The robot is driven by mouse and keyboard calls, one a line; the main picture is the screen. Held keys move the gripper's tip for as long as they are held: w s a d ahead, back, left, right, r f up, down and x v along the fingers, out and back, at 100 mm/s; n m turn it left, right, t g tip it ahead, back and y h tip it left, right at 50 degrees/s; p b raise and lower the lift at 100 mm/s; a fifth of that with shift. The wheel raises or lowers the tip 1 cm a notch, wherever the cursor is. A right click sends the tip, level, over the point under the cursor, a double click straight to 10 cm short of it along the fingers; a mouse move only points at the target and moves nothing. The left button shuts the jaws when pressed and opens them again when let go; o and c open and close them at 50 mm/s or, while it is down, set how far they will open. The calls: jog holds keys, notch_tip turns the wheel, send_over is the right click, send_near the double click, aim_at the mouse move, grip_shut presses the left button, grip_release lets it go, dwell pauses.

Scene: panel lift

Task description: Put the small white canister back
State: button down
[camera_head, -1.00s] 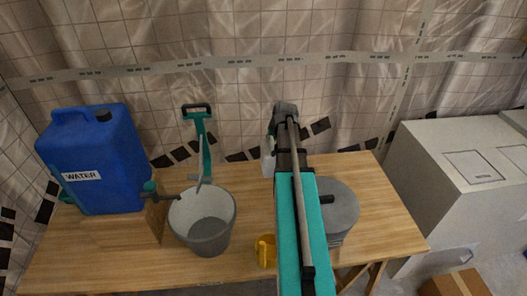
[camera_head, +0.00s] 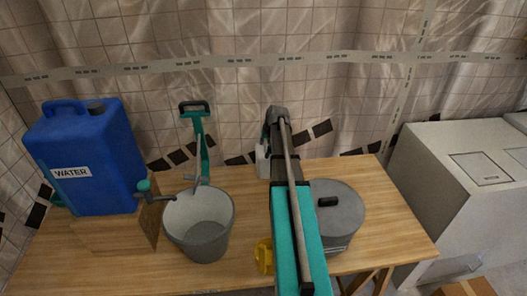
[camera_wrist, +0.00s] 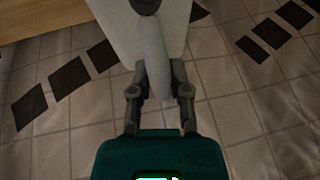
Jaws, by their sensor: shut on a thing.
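The small white canister (camera_head: 262,162) shows partly at the table's back edge in the head view, just left of my arm. In the wrist view the white canister (camera_wrist: 119,22) fills the top middle, with a dark cap and a pale handle-like part. My gripper (camera_wrist: 159,72) has one finger on each side of that pale part and is shut on it. In the head view my arm hides much of the gripper and canister. I cannot tell whether the canister's base touches the table.
The wooden table (camera_head: 105,270) holds a blue water jug (camera_head: 85,160) on a wooden block, a grey bucket (camera_head: 200,225), a grey lidded pot (camera_head: 342,215) right of my arm and a yellow item (camera_head: 264,255). A green-handled tool (camera_head: 203,145) stands behind. Tiled curtain lies beyond.

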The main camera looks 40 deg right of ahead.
dwell(0.3)
jog(key=shift+b+x, duration=0.8)
jog(key=shift+x, duration=0.1)
jog(key=shift+f+b, duration=1.2)
jog(key=shift+f, duration=0.1)
jog(key=c, duration=0.6)
grip_release()
jog(key=shift+r, duration=0.2)
jog(key=p+v, duration=1.1)
jog(key=v, duration=0.1)
